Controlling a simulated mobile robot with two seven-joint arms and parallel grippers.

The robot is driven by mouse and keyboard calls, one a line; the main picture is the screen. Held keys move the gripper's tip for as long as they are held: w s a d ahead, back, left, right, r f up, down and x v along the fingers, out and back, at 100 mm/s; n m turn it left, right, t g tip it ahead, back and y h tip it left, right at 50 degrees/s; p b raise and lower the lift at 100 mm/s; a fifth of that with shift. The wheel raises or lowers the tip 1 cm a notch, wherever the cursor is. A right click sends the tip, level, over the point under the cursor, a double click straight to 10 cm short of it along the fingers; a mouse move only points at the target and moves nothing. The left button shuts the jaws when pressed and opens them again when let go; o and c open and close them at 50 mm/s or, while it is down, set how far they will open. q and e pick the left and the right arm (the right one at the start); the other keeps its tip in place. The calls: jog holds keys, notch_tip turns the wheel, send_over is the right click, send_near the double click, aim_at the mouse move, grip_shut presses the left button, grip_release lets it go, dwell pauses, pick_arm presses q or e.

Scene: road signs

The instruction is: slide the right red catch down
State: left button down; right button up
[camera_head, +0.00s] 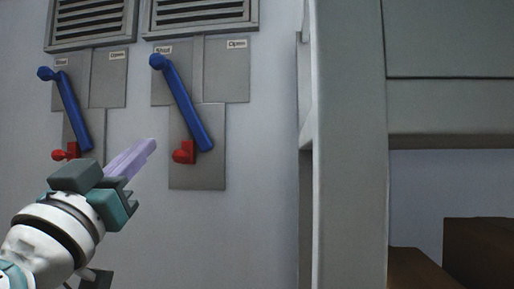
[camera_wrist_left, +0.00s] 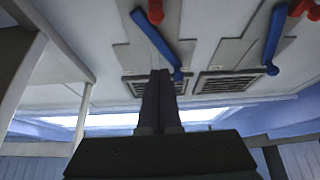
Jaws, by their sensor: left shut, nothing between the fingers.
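The right red catch (camera_head: 185,152) sits on the grey wall plate, beside the lower end of the right blue lever (camera_head: 187,105). In the left wrist view, which is turned upside down, this catch (camera_wrist_left: 155,10) is at the top edge, partly cut off. The left red catch (camera_head: 67,152) is by the lower end of the left blue lever (camera_head: 70,108). My left gripper (camera_head: 150,146) is shut and empty, its purple fingers pointing up and right, left of the right catch in the picture. Its closed fingers (camera_wrist_left: 160,75) show dark in the wrist view. My right gripper is not in view.
Two vents (camera_head: 200,14) are above the levers, with "Shut" and "Open" labels on the plates. A grey frame post (camera_head: 350,150) stands to the right, with brown boxes (camera_head: 480,250) beyond it. The wall below the right plate is bare.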

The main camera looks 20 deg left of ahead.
aim_at(184, 152)
pick_arm(q)
jog(key=p+x, duration=0.4)
jog(key=x, duration=0.5)
jog(key=shift+w+a+f+b, duration=0.1)
jog(key=shift+w+f+b, duration=0.2)
jog(key=shift+f, duration=0.3)
jog(key=shift+w+d+f+b, duration=0.1)
jog(key=shift+w+f+b, duration=0.15)
jog(key=shift+f, duration=0.3)
jog(key=shift+w+a+f+b, duration=0.1)
jog(key=shift+w+f+b, duration=0.2)
jog(key=shift+f, duration=0.3)
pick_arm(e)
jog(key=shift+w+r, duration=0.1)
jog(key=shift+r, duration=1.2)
